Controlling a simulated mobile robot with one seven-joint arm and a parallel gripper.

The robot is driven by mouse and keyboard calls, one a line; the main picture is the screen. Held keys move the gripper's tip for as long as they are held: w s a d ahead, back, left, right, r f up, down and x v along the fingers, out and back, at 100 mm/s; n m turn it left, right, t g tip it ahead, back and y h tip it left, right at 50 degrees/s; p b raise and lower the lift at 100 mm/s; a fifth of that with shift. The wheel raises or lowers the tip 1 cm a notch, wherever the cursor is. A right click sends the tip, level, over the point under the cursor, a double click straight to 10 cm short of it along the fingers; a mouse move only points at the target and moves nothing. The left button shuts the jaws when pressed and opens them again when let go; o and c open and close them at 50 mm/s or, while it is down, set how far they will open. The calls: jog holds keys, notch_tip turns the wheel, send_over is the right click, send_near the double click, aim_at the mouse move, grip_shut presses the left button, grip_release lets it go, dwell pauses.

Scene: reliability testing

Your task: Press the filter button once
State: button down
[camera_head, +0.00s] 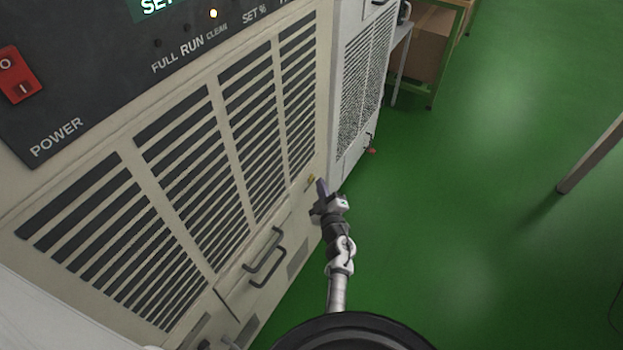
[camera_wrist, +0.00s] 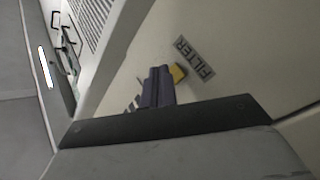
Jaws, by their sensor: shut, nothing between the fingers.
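The yellow filter button (camera_wrist: 178,73) sits on the beige machine panel, beside a grey label reading FILTER (camera_wrist: 194,60). In the head view the button is a small yellow spot (camera_head: 311,179) low on the machine's right edge. My gripper (camera_wrist: 159,80) is shut and empty, its dark fingers together. In the wrist view the fingertips overlap the button's left side and hide part of it. In the head view my gripper (camera_head: 321,187) is just right of the button. I cannot tell whether they touch.
The beige machine (camera_head: 120,190) has vent slats, a handle (camera_head: 267,257) and a red power switch (camera_head: 18,75). A second vented cabinet (camera_head: 360,80) stands beyond it. Green floor (camera_head: 480,200) to the right is mostly clear, with a table leg (camera_head: 590,157) at far right.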

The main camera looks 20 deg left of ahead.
jog(key=shift+a, duration=0.1)
jog(key=shift+w+a, duration=0.1)
jog(key=shift+a, duration=0.25)
jog(key=shift+a, duration=0.35)
dwell(0.9)
jog(key=shift+d+p, duration=0.4)
jog(key=shift+d, duration=0.35)
jog(key=shift+d, duration=0.1)
jog(key=d+p, duration=0.1)
jog(key=d, duration=0.1)
jog(key=s+d+p, duration=0.1)
jog(key=d, duration=0.1)
jog(key=shift+s+d, duration=0.1)
jog(key=shift+d, duration=0.25)
